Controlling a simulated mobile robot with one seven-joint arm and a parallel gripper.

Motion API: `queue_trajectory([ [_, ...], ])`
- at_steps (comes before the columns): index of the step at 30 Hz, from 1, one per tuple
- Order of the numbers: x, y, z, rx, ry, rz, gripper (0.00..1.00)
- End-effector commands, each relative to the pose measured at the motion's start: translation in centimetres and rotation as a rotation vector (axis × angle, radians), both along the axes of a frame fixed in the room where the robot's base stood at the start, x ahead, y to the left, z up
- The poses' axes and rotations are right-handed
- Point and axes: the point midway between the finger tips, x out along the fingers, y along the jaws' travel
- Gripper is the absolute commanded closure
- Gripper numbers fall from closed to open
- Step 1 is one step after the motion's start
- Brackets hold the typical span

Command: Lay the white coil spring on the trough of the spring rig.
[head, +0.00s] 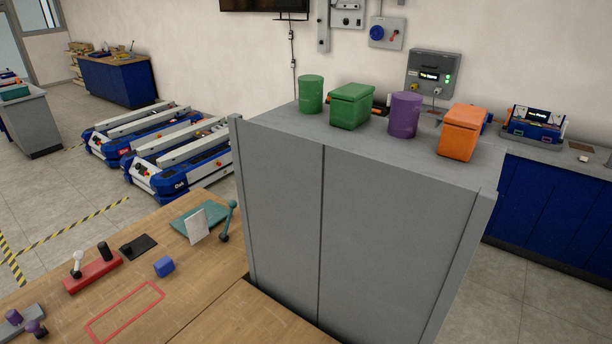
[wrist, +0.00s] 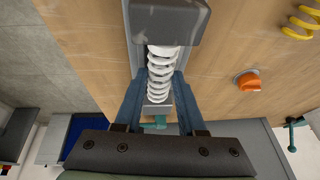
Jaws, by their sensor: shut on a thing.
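The white coil spring (wrist: 160,72) is in the wrist view, between the two blue fingers of my gripper (wrist: 159,80). My gripper is shut on it. The spring lines up with a grey rail of the spring rig (wrist: 130,45), which shows beneath and beside it. A dark grey block (wrist: 169,20) covers the spring's far end. I cannot tell whether the spring touches the trough or hangs just above it. The head view shows neither my gripper, the spring nor the rig.
In the wrist view, an orange knob (wrist: 248,80) and a yellow coil spring (wrist: 303,22) are at the right on the wooden top.

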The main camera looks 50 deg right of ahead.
Motion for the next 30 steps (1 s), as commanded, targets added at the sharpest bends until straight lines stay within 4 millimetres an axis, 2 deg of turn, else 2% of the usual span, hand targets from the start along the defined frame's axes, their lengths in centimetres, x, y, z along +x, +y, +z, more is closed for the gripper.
queue_trajectory([
  [3, 0.0, 0.0, -0.3, -0.001, -0.001, 0.0, 1.0],
  [4, 0.0, 0.0, -0.3, -0.001, -0.001, 0.0, 0.59],
  [9, 0.0, 0.0, -0.2, 0.0, 0.0, 0.0, 0.28],
  [10, 0.0, 0.0, -0.2, 0.0, 0.0, 0.0, 0.26],
  [22, -0.1, 0.2, 0.2, 0.0, 0.0, 0.0, 0.26],
  [26, -0.2, 0.7, 1.4, -0.001, -0.002, 0.002, 0.26],
  [30, -0.5, 1.6, 3.5, -0.001, -0.003, 0.001, 0.26],
])
